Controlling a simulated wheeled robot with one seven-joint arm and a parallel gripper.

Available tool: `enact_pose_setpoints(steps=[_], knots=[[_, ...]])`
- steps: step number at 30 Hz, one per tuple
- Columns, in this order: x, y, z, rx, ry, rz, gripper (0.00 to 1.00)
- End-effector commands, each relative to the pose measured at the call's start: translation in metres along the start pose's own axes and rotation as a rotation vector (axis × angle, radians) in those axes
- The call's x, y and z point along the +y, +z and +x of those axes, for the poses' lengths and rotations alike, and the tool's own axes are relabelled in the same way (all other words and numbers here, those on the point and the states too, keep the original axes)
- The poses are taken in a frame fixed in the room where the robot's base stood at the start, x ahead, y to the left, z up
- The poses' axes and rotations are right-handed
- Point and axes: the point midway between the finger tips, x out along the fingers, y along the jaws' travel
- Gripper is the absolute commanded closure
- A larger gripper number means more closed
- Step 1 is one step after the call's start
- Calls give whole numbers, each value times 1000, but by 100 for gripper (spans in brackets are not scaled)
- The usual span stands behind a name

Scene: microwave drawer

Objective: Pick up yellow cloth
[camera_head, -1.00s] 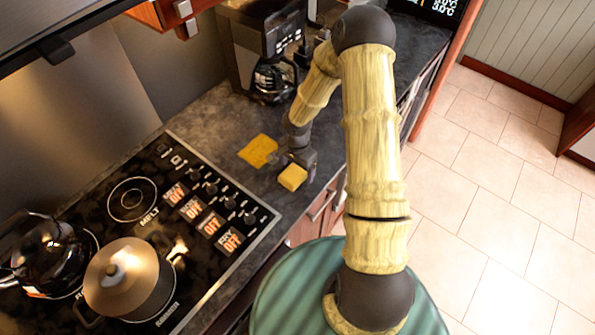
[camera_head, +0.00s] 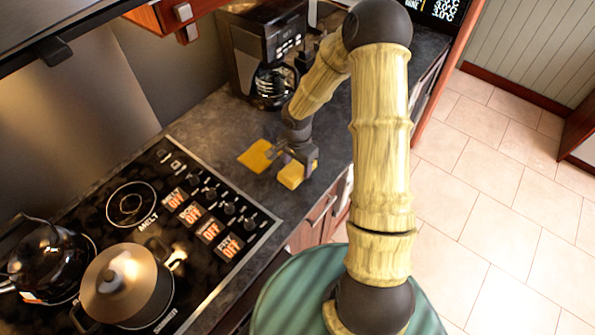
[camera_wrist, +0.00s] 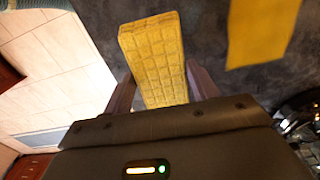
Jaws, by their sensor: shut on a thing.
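A flat, thin yellow cloth (camera_head: 256,155) lies on the dark counter between the stove and the coffee maker. It also shows at the top right of the wrist view (camera_wrist: 262,30). A thicker yellow block with a waffle pattern (camera_head: 290,176), like a sponge or folded cloth, is near the counter's front edge. My gripper (camera_head: 301,163) is at this block, to the right of the flat cloth. In the wrist view my gripper (camera_wrist: 160,84) has one finger on each side of the block (camera_wrist: 153,50) and is shut on it. The flat cloth is apart from the fingers.
A black stovetop (camera_head: 131,204) with a lidded pot (camera_head: 127,283) and a dark kettle (camera_head: 50,258) is at the left. A coffee maker (camera_head: 262,55) stands behind my gripper. The counter drops off to the tiled floor (camera_head: 490,190) on the right.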

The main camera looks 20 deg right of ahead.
Motion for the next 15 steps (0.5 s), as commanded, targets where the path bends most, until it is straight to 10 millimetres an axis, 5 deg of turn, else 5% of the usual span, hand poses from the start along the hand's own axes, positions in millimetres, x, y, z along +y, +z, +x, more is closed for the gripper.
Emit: enact_pose_setpoints(steps=[7, 15], knots=[[0, -1, -44, 3, -3, 2, 64], [0, 0, -60, -1, 0, 0, 64]])
